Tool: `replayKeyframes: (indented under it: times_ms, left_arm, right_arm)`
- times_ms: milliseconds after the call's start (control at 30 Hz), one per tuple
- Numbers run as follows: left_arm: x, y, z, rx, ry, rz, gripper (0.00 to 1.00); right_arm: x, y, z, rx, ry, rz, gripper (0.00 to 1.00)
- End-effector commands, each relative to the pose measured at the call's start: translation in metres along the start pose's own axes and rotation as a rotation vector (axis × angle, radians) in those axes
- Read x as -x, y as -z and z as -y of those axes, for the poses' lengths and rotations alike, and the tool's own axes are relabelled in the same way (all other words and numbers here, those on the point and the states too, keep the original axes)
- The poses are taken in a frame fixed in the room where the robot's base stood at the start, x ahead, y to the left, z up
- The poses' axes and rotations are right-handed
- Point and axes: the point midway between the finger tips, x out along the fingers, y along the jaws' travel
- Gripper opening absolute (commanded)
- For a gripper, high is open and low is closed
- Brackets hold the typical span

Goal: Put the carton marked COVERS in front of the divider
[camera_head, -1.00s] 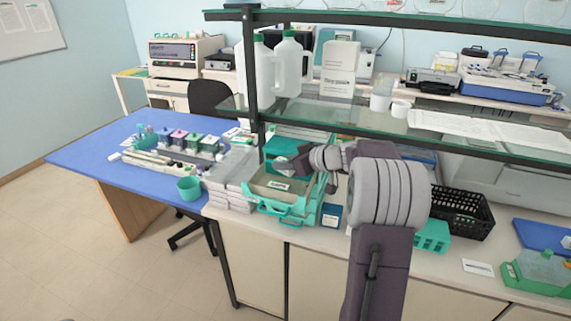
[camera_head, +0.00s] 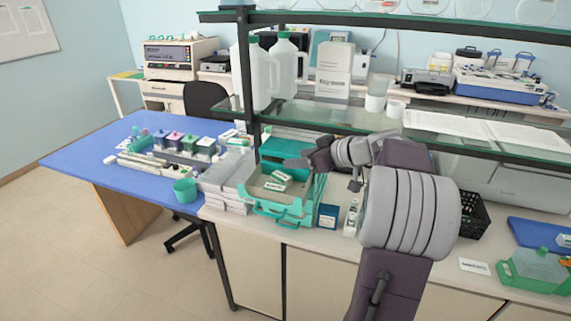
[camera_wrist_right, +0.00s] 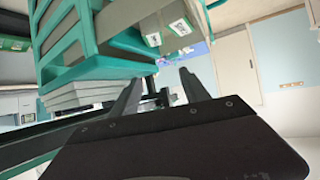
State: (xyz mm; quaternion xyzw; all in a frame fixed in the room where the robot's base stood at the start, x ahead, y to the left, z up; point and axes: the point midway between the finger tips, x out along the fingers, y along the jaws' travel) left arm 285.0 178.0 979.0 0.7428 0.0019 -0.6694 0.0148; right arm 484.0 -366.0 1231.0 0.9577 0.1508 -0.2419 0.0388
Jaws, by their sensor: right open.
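Two small pale cartons with green-edged labels lie close together in the open teal drawer (camera_head: 297,209): a rear carton (camera_head: 281,176) and a front carton (camera_head: 273,186). Their labels are too small to read surely, so I cannot tell which is marked COVERS. In the right wrist view the carton ends (camera_wrist_right: 152,39) (camera_wrist_right: 181,27) show beyond the teal frames. No divider can be made out clearly. My right gripper (camera_head: 297,163) is above the drawer's back right part, apart from the cartons. Its fingers (camera_wrist_right: 160,92) are open and empty. My left gripper is out of view.
Stacked grey-white trays (camera_head: 222,187) stand left of the drawer. A dark blue box (camera_head: 327,216) and a small white bottle (camera_head: 351,218) stand to its right. A black basket (camera_head: 474,214) is farther right.

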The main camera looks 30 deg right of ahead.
Motion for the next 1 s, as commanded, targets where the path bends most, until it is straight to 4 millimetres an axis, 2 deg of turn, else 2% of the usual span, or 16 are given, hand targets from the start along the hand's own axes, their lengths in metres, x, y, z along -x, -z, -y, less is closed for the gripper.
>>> replayKeyframes:
  times_ms: [100,267,833,867,933,967,1000]
  left_arm:
    - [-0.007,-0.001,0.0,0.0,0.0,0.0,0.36]
    - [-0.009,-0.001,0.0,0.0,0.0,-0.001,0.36]
    - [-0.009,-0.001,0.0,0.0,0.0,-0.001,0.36]
    - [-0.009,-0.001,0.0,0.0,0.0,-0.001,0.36]
    - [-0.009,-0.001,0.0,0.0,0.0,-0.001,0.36]
    - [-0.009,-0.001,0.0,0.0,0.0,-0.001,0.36]
    - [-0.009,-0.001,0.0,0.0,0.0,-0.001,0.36]
  right_arm:
    - [0.023,-0.002,-0.001,0.0,-0.005,0.0,0.54]
    - [0.039,0.0,0.0,0.0,-0.001,0.0,0.54]
    - [0.039,0.001,0.002,0.002,0.006,0.0,0.54]
    - [0.036,0.003,0.006,0.008,0.016,0.0,0.54]
    - [0.021,0.013,0.027,0.041,0.071,-0.001,0.54]
    - [0.011,0.019,0.042,0.064,0.108,-0.002,0.54]
    - [-0.004,0.024,0.07,0.091,0.173,0.001,0.54]
